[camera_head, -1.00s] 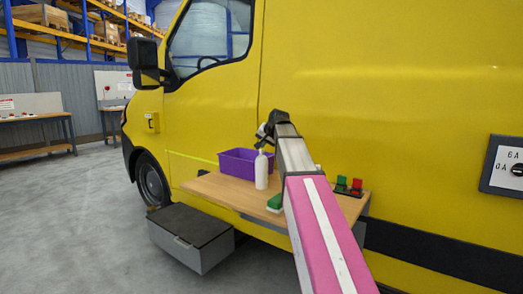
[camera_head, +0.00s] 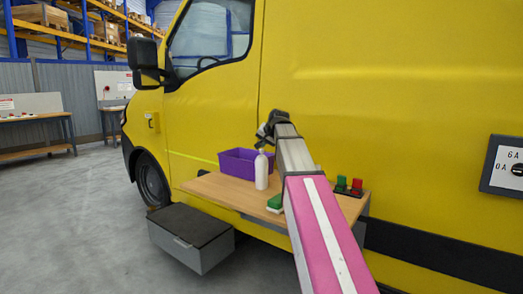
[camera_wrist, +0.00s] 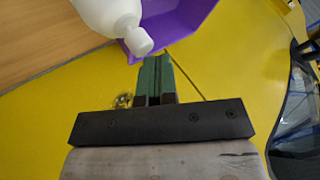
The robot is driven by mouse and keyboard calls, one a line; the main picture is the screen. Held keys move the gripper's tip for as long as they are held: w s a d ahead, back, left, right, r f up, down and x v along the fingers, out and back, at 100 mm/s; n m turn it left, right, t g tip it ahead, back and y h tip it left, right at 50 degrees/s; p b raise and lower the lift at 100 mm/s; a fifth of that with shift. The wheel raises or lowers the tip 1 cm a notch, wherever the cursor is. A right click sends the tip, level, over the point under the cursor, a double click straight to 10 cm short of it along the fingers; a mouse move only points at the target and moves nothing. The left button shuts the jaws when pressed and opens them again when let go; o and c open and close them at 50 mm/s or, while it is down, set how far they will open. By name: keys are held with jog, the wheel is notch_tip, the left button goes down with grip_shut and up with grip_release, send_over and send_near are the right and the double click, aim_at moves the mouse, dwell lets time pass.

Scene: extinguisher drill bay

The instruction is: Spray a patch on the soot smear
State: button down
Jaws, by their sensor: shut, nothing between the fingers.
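A white bottle (camera_head: 261,172) stands upright on a wooden shelf table (camera_head: 222,190) against the yellow van (camera_head: 390,110). In the wrist view the bottle (camera_wrist: 103,12) and its narrower white top are at the upper left, just beyond my fingers. My gripper (camera_head: 263,139) is above and close to the bottle in the head view. My gripper's green fingers (camera_wrist: 153,62) are together with nothing between them. I cannot make out a soot smear on the van in either view; my arm covers part of the van side.
A purple bin (camera_head: 236,161) is behind the bottle. A grey box (camera_head: 192,237) is on the floor below. The floor at left is clear.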

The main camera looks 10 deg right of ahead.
jog(key=shift+r, duration=3.05)
dwell(0.5)
